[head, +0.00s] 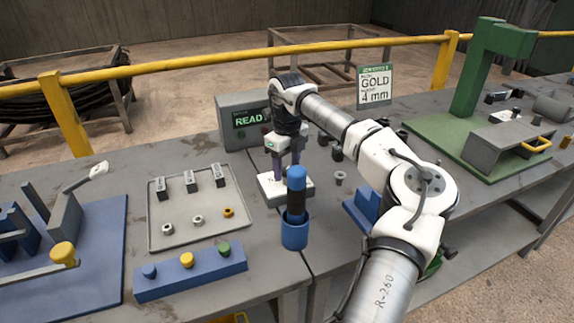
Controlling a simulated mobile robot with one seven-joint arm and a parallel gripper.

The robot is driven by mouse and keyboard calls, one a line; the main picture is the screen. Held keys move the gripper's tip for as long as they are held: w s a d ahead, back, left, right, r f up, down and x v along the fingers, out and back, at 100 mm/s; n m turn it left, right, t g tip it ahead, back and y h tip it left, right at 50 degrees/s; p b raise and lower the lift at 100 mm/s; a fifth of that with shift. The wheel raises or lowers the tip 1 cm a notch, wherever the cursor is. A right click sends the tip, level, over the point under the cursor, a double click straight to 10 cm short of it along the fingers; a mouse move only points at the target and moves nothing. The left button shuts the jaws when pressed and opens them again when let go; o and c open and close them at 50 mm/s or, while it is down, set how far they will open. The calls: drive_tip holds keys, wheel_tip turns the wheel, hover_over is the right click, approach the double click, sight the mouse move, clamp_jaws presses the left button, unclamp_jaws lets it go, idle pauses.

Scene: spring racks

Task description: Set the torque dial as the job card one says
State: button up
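My gripper (284,170) points down over a small white block (269,190) near the middle of the bench. Its two purplish fingers stand a little apart, with their tips at or just above the block's top. I cannot tell whether anything is between them. No torque dial can be made out clearly; one on the block would be hidden by the fingers. The job card (375,87) stands upright at the back and reads "GOLD" and "4 mm"; its smaller print is too small to read. A grey box (236,106) behind the gripper has a lit green display starting "READ", its right end covered by my arm.
A blue-and-black tool (296,190) stands in a blue cup (294,234) close in front of the block. A tray (160,236) with several parts and a blue strip with three buttons (190,275) lie left. A green press (470,100) stands right. A yellow rail (250,55) runs behind.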

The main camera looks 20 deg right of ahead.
drive_tip(key=shift+r, duration=0.1)
wheel_tip(320, 180, up, 14)
drive_tip(key=b, duration=0.1)
drive_tip(key=shift+f+b, duration=0.2)
drive_tip(key=shift+b, duration=0.1)
drive_tip(key=shift+s, duration=0.1)
idle(0.4)
